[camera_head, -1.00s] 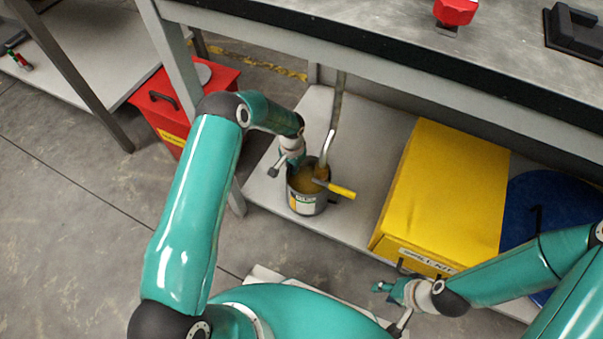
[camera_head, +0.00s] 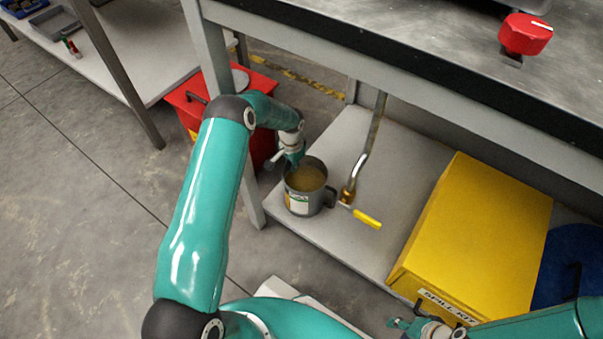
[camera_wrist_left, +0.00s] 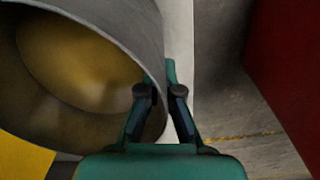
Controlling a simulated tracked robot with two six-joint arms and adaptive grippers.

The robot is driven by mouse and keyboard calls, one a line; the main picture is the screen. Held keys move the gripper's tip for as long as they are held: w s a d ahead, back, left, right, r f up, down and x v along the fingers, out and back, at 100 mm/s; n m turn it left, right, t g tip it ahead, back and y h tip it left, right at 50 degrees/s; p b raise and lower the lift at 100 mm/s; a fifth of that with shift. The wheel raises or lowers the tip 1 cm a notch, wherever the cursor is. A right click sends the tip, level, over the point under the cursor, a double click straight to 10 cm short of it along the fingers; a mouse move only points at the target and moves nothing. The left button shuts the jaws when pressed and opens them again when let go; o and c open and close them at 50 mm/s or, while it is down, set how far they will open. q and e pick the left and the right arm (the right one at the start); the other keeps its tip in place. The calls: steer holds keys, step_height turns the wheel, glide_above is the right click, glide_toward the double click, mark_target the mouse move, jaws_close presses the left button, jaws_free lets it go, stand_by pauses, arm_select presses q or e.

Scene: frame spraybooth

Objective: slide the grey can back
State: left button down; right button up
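The grey can (camera_head: 297,205) stands upright on the low shelf (camera_head: 352,246) near its left end. It is open-topped, with yellowish contents, a label and a side handle. My left gripper (camera_head: 291,161) is at the can's far-left rim. In the left wrist view the can (camera_wrist_left: 135,35) fills the left half. My left gripper's fingers (camera_wrist_left: 160,92) straddle its wall, one inside and one outside, and appear closed on it; the tips are partly hidden. My right gripper (camera_head: 397,323) is low at the bottom edge, away from the can, its fingers too small to read.
A metal pipe (camera_head: 370,140) with a yellow-handled valve (camera_head: 366,218) hangs just right of the can. A yellow spill kit box (camera_head: 480,235) stands further right. A red box (camera_head: 207,88) is on the floor behind my left arm. A table leg (camera_head: 212,50) is at the shelf's left.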

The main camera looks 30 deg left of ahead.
arm_select(q)
steer(key=shift+w+a+r, duration=0.1)
steer(key=shift+a+r, duration=0.15)
steer(key=shift+a, duration=0.55)
steer(key=c, duration=1.2)
jaws_free()
steer(key=shift+r, duration=0.1)
steer(key=shift+c, duration=0.2)
step_height(320, 180, up, 7)
steer(key=shift+d+r, duration=0.2)
steer(key=shift+d, duration=0.25)
steer(key=shift+d, duration=0.1)
